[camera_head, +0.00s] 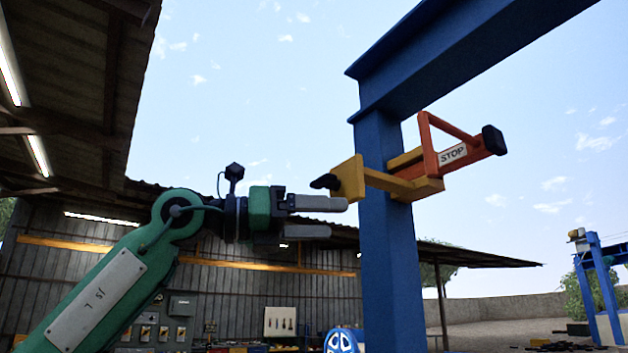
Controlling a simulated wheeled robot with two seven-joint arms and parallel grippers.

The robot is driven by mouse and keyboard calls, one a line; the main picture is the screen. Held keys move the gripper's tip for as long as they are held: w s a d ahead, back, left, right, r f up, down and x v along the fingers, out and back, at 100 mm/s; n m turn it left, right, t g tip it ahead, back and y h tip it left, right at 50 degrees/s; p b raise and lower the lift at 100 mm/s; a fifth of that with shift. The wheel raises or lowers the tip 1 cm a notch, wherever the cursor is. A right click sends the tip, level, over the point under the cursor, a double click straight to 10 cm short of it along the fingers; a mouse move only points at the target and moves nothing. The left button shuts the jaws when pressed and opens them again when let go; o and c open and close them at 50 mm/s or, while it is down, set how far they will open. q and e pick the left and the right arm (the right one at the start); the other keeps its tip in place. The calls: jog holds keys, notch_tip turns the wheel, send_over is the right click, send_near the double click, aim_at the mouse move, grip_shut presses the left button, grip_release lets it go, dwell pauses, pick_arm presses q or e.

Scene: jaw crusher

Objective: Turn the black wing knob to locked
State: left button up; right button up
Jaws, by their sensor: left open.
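The black wing knob (325,182) sticks out from the left face of a yellow bracket (350,179) on the blue post (391,255). An orange stop unit (461,152) with a STOP label sits on the bracket's right side and carries a black block (493,140) at its end. My left gripper (330,218) comes in from the left. Its two grey fingers are apart with nothing between them. In the picture the upper finger lies just below the knob, and the gap lies lower still. I cannot tell the depth between them. My right gripper is not in view.
A blue overhead beam (455,45) joins the post at the top. Behind is an open shed with grey control boxes (160,322) and a white tool board (280,321). A blue wheel (341,342) is low beside the post. Open sky surrounds the bracket.

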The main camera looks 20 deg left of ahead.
aim_at(317, 179)
pick_arm(q)
jog(key=s+a+r+n+t+y, duration=0.2)
jog(key=s+a+r+t+y, duration=0.25)
jog(key=s+a+r, duration=0.45)
jog(key=shift+w+a+f+p+x, duration=0.2)
jog(key=shift+p+x, duration=0.55)
jog(key=shift+x, duration=1.55)
jog(key=shift+w+a+f+p+x, duration=0.2)
jog(key=shift+p+x, duration=0.6)
jog(key=shift+x, duration=1.5)
jog(key=shift+w+a+f+p+x, duration=0.2)
jog(key=shift+p+x, duration=0.55)
jog(key=shift+x, duration=1.55)
jog(key=shift+c, duration=0.2)
jog(key=c, duration=0.9)
